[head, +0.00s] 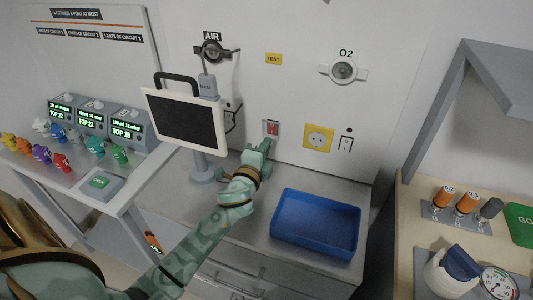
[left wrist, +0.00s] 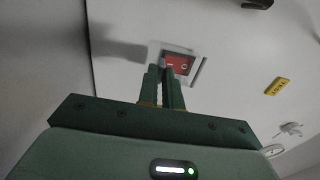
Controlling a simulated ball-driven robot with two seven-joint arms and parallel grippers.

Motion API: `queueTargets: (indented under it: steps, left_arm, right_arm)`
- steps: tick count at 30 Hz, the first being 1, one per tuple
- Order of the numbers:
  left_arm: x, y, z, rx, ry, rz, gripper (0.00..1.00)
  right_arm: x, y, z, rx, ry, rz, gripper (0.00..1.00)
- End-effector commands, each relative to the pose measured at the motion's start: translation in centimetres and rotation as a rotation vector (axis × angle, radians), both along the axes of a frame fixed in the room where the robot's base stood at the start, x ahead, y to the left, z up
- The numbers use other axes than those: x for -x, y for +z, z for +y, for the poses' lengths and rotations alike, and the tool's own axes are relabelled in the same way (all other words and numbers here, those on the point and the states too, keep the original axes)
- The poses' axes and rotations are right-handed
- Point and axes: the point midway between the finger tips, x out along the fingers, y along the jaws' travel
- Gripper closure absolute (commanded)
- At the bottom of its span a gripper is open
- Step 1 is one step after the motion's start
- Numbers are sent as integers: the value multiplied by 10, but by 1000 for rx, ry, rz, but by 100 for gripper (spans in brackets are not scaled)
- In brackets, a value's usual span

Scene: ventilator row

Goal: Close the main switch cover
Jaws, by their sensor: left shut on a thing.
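The main switch (head: 272,127) is a small red panel in a pale frame on the back wall, right of the monitor; it also shows in the left wrist view (left wrist: 181,64). My left gripper (head: 262,147) is at the lower left of the switch. In the left wrist view its two green fingers (left wrist: 165,76) are close together at the left edge of the frame, shut on the switch cover there. The cover is mostly hidden by the fingertips, and its exact angle cannot be told. My right gripper is not in view.
A monitor (head: 187,118) on a stand is left of my left gripper. A blue tray (head: 316,252) lies on the counter at right. A yellow socket (head: 318,138) and a white wall switch (head: 346,144) are right of the main switch. The counter between monitor and tray is mostly clear.

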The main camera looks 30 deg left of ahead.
Motion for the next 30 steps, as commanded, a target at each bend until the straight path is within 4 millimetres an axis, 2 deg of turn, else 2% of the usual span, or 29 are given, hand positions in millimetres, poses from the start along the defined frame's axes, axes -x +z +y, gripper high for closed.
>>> queueTargets:
  steps: [11, 12, 13, 14, 23, 26, 30]
  left_arm:
    - [0, -2, 0, 0, 0, 1, 100]
    - [0, -1, 0, 0, 0, 0, 82]
    - [0, -1, 0, 0, 0, 0, 74]
    - [0, -1, 0, 0, 0, 0, 71]
    - [2, -1, -1, 0, 0, -1, 71]
    - [11, -1, -3, 0, -1, -1, 71]
    - [41, -2, -10, 2, 1, 1, 71]
  right_arm:
    - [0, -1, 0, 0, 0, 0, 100]
    - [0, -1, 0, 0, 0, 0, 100]
    - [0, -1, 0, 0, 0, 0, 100]
    - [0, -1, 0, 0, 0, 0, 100]
    - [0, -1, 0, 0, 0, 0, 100]
    - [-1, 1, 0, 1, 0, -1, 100]
    - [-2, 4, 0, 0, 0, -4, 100]
